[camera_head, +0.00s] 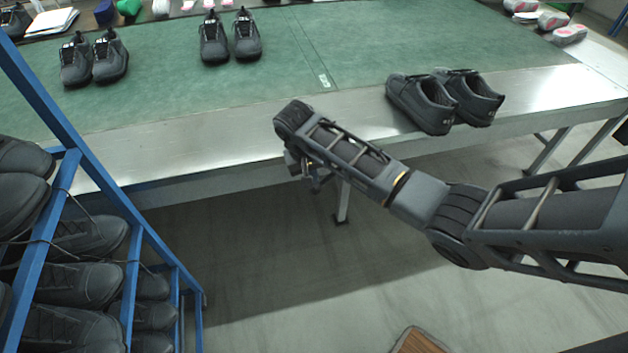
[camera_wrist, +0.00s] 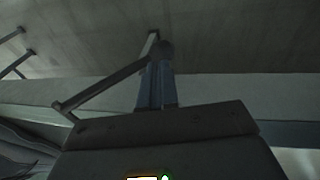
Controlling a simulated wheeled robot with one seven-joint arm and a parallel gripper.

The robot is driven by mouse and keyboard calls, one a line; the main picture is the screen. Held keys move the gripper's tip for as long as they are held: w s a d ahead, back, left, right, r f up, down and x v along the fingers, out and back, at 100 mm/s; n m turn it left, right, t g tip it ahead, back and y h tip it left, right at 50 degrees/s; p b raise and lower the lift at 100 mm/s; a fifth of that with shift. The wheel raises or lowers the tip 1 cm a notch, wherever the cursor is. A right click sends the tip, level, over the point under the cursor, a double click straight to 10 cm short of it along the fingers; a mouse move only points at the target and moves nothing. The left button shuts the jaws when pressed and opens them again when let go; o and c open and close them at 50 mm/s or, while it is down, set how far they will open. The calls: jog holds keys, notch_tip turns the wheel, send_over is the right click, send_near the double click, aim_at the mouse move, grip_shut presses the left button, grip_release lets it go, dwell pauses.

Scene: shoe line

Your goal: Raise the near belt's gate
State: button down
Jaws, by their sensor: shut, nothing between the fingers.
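The near belt (camera_head: 360,50) is a wide green surface with a bare metal edge (camera_head: 230,124) along its front. I cannot make out a gate on it in either view. My gripper (camera_head: 308,178) hangs at the belt's front edge, mostly hidden behind my wrist in the head view. In the wrist view my gripper (camera_wrist: 157,72) is shut and empty, in front of the floor and a metal leg with a brace.
Dark shoe pairs stand on the belt at left (camera_head: 92,60), centre (camera_head: 230,36) and right, where one (camera_head: 445,100) sits near the front edge. A blue rack (camera_head: 135,225) of dark shoes stands at the near left. The floor below the belt is open.

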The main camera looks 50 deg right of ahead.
aim_at(317, 186)
jog(key=shift+x, duration=1.55)
jog(key=shift+d+f, duration=0.1)
